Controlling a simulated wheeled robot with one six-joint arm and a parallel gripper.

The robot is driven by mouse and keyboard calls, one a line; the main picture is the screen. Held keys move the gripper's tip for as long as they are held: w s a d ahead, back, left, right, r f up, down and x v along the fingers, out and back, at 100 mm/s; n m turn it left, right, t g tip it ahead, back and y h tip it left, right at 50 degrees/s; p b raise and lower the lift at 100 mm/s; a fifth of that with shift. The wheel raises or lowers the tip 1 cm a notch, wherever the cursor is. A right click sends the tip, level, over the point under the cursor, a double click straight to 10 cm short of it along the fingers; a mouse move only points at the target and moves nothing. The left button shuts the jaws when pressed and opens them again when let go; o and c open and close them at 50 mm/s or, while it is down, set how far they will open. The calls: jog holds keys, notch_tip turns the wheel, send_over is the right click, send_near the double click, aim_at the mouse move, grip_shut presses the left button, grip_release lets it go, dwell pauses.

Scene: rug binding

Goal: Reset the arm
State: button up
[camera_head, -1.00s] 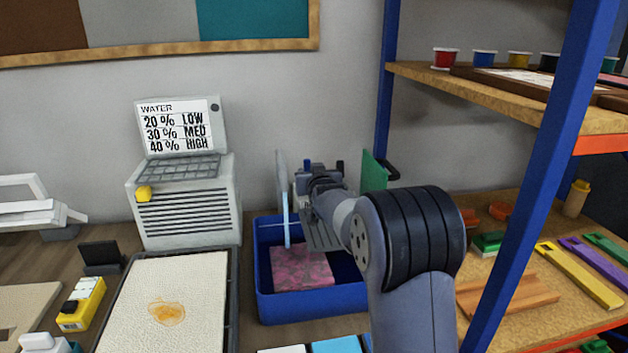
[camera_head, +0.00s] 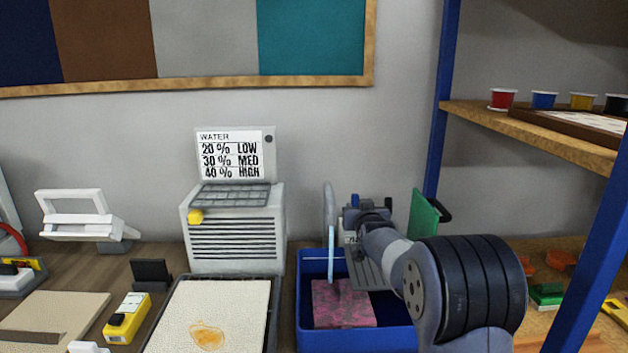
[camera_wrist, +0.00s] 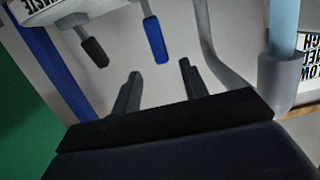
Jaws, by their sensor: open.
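My gripper (camera_wrist: 157,90) shows in the wrist view with its two dark fingers apart and nothing between them. Beyond the fingers hang a blue-ended part (camera_wrist: 155,40) and a dark-ended part (camera_wrist: 95,52). In the head view my arm reaches over the blue bin (camera_head: 312,318) at the bench. The fingertips are hidden there behind my own arm and wrist. A pink mottled piece (camera_head: 342,303) lies in the bin, below and left of my wrist.
A grey machine (camera_head: 235,235) with a water chart (camera_head: 232,155) stands left of the bin. A tray with a stained cream mat (camera_head: 225,305) lies in front. A blue-framed shelf (camera_head: 441,90) rises close on the right. A green panel (camera_head: 423,215) stands behind my arm.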

aim_at(356, 199)
jog(key=w, duration=0.2)
jog(key=w+f+p, duration=0.1)
jog(key=w, duration=0.2)
jog(key=w+p, duration=0.1)
jog(key=w, duration=0.2)
jog(key=shift+f, duration=0.2)
jog(key=shift+w, duration=0.1)
jog(key=s+r+b, duration=0.2)
jog(key=s+b, duration=0.1)
jog(key=s, duration=0.8)
jog(key=w+p, duration=0.1)
jog(key=w, duration=0.2)
jog(key=w+f+p, duration=0.1)
jog(key=w, duration=0.3)
jog(key=w+p, duration=0.1)
jog(key=w, duration=0.2)
jog(key=shift+w+f, duration=0.3)
jog(key=shift+f, duration=0.1)
jog(key=shift+w+r+p, duration=0.15)
jog(key=shift+w+p, duration=0.15)
jog(key=shift+p, duration=1.05)
jog(key=shift+w+g+p, duration=0.15)
jog(key=shift+g+p, duration=0.15)
jog(key=shift+p, duration=0.1)
jog(key=shift+w+g+p, duration=0.2)
jog(key=shift+g+p, duration=0.1)
jog(key=shift+p, duration=0.95)
